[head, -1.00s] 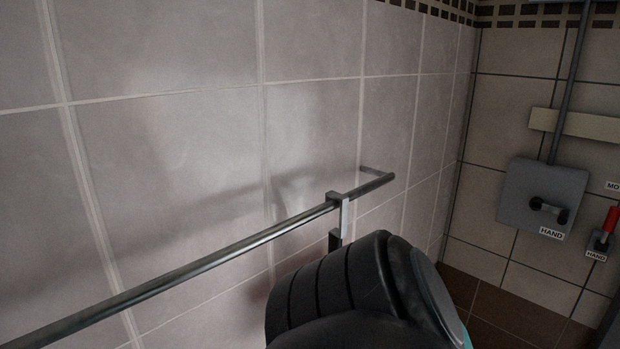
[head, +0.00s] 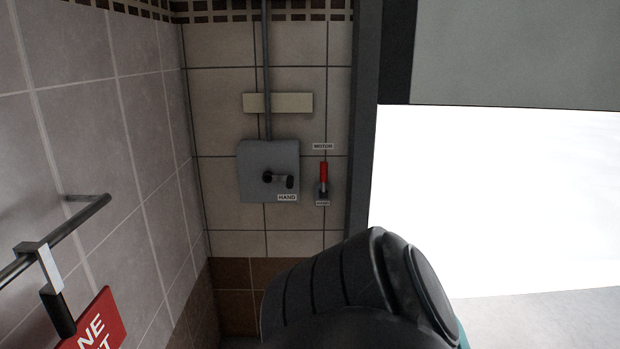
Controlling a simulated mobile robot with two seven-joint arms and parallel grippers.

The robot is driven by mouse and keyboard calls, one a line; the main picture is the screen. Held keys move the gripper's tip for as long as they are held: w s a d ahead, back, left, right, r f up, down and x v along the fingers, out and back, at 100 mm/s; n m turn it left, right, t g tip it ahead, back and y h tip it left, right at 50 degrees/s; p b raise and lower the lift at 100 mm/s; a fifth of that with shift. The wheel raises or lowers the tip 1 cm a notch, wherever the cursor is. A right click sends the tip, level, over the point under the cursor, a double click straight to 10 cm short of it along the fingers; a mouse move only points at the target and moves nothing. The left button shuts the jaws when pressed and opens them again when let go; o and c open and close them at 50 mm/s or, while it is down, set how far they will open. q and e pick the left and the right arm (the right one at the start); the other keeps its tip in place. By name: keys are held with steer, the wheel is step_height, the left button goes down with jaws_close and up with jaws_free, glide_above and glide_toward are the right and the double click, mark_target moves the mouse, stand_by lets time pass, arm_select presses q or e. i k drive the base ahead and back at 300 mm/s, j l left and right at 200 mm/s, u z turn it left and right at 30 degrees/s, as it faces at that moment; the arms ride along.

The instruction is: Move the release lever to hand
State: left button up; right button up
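The release lever (head: 323,172) is on the tiled back wall, right of centre in the head view. It has a red grip that points up and a dark lower part. A "MOTOR" label (head: 323,146) sits above it and a "HAND" label (head: 323,203) below it. The red grip is at the upper end, near the "MOTOR" label. A dark, rounded part of my own body fills the bottom centre, below the lever and apart from it in the picture. Neither gripper shows.
A grey box (head: 255,160) with a dark crank (head: 278,179) and its own "HAND" label is left of the lever. A rail (head: 80,225) with a hanging red sign (head: 97,322) runs along the left wall. A dark frame edges a bright opening (head: 490,200) at right.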

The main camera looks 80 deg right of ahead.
mark_target(324, 165)
steer(key=z, duration=2.7)
steer(key=i, duration=0.1)
steer(key=u, duration=0.05)
